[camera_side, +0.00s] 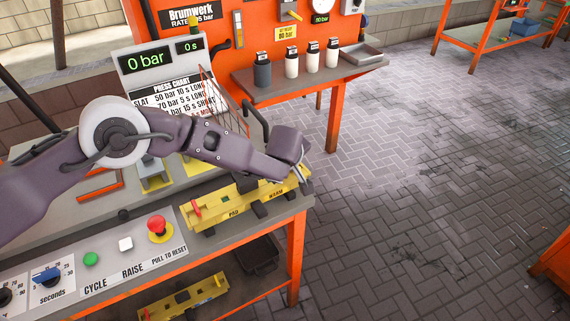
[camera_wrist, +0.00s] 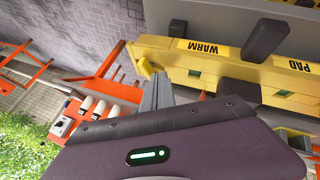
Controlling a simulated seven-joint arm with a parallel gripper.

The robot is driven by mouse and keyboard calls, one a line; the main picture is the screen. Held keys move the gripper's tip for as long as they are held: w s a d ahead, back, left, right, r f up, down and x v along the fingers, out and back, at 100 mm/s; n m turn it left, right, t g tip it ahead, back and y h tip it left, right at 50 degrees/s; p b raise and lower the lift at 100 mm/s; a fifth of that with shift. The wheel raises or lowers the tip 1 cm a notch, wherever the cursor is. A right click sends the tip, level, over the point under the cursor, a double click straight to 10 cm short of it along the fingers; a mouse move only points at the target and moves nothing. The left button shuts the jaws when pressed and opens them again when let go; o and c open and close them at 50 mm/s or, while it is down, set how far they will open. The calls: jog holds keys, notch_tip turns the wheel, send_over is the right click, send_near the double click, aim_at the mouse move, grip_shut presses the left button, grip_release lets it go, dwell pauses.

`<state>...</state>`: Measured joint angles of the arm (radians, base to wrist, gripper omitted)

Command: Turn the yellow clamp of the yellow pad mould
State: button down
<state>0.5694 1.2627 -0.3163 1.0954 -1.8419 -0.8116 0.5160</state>
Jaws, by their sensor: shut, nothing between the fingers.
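The yellow pad mould (camera_side: 215,218), labelled PAD and WARM, lies on the front right of the bench, and it fills the upper right of the wrist view (camera_wrist: 205,62). A red clamp (camera_side: 197,208) shows at its left end in the side view. The yellow clamp (camera_wrist: 147,67) shows at the WARM end in the wrist view, close to the fingertips. My gripper (camera_side: 303,182) is over that right end, and its grey fingers (camera_wrist: 158,82) are shut and empty. Whether they touch the clamp I cannot tell. In the side view my gripper hides the clamp.
The control panel with a red stop button (camera_side: 157,225) is left of the mould. Another yellow mould (camera_side: 183,300) lies on the lower shelf. A shelf (camera_side: 270,85) behind holds several bottles. The gauge panel reads 0 bar (camera_side: 146,61). The floor right of the bench is clear.

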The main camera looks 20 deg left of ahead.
jog(key=shift+w+a+r+m+h, duration=0.15)
jog(key=shift+w+m+h, duration=0.45)
jog(key=shift+m, duration=0.3)
jog(key=m+h, duration=0.2)
jog(key=m, duration=0.1)
